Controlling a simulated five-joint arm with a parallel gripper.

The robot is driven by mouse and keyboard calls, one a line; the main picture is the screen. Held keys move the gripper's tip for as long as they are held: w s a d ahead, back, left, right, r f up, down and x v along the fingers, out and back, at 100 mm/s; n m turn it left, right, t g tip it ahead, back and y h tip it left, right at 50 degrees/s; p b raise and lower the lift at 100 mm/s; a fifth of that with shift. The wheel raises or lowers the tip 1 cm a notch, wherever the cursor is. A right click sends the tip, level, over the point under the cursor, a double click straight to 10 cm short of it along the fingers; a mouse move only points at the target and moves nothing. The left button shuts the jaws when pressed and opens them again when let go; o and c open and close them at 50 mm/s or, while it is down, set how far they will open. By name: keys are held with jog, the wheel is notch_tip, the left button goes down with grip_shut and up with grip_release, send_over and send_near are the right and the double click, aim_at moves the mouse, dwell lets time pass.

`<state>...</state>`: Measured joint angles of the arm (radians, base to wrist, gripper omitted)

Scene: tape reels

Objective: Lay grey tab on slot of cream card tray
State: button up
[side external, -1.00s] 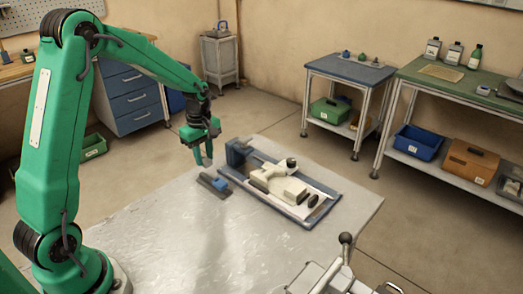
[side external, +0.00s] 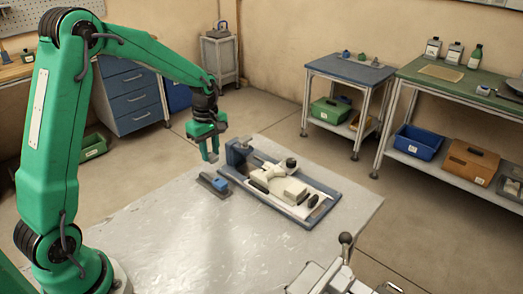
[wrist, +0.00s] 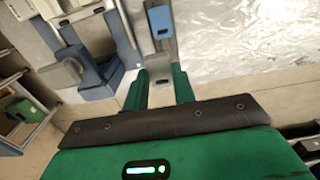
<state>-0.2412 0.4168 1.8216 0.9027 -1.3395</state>
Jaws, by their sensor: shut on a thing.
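My gripper (side external: 210,157) hangs above the far left edge of the table, with its fingers pointing down. In the wrist view my gripper (wrist: 160,78) has its two green fingers closed around a small grey piece, apparently the grey tab (wrist: 160,94). The tab is mostly hidden by the fingers and looks clear of the table. The cream card tray (side external: 290,188) lies to the right of my gripper on a blue-edged base. I cannot make out its slot clearly.
A dark grey bar with a blue block (side external: 221,184) lies just below my gripper on the table. A blue upright block (side external: 238,151) stands at the base's left end. A lever device (side external: 340,265) is at the front right.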

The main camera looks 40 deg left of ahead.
jog(key=w+d+r, duration=0.3)
jog(key=d+r, duration=0.1)
jog(key=d, duration=0.6)
jog(key=w+d+r, duration=0.2)
jog(key=d+r, duration=0.2)
jog(key=d, duration=0.6)
jog(key=w+a+f, duration=0.5)
jog(key=a+f, duration=0.2)
jog(key=a, duration=0.3)
jog(key=shift+w+a, duration=0.4)
jog(key=shift+f, duration=0.2)
jog(key=shift+f, duration=1.9)
jog(key=shift+f, duration=0.6)
jog(key=o, duration=0.8)
jog(key=shift+o, duration=0.2)
jog(key=shift+r, duration=0.15)
